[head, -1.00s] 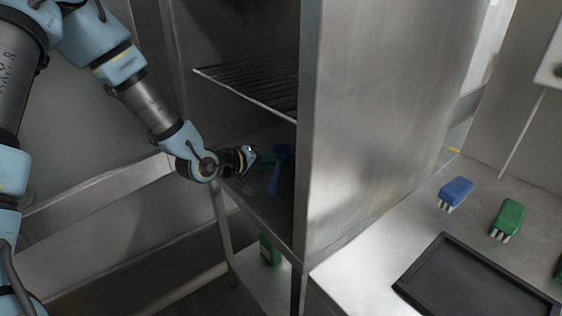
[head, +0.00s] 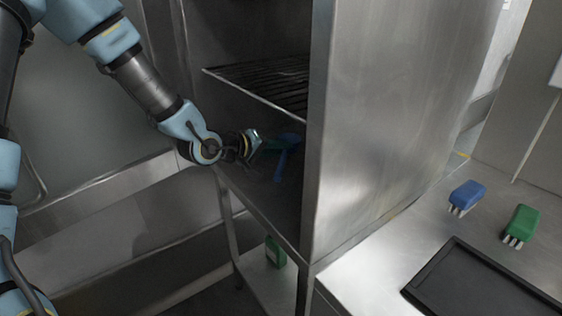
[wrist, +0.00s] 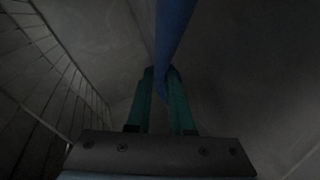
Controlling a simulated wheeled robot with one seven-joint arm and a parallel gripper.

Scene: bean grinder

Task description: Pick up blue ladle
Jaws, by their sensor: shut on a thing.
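The blue ladle (head: 281,163) is inside the open metal cabinet, tilted, its lower end pointing down and toward me. My gripper (head: 277,146), with green fingers, reaches in from the left and is shut on the ladle. In the wrist view, the ladle's blue shaft (wrist: 172,30) passes between the green fingers of my gripper (wrist: 162,75). The part of the ladle beyond the fingers is dark and hard to make out.
A wire rack (head: 265,82) is above my gripper. The cabinet's side wall (head: 380,130) stands close on the right.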

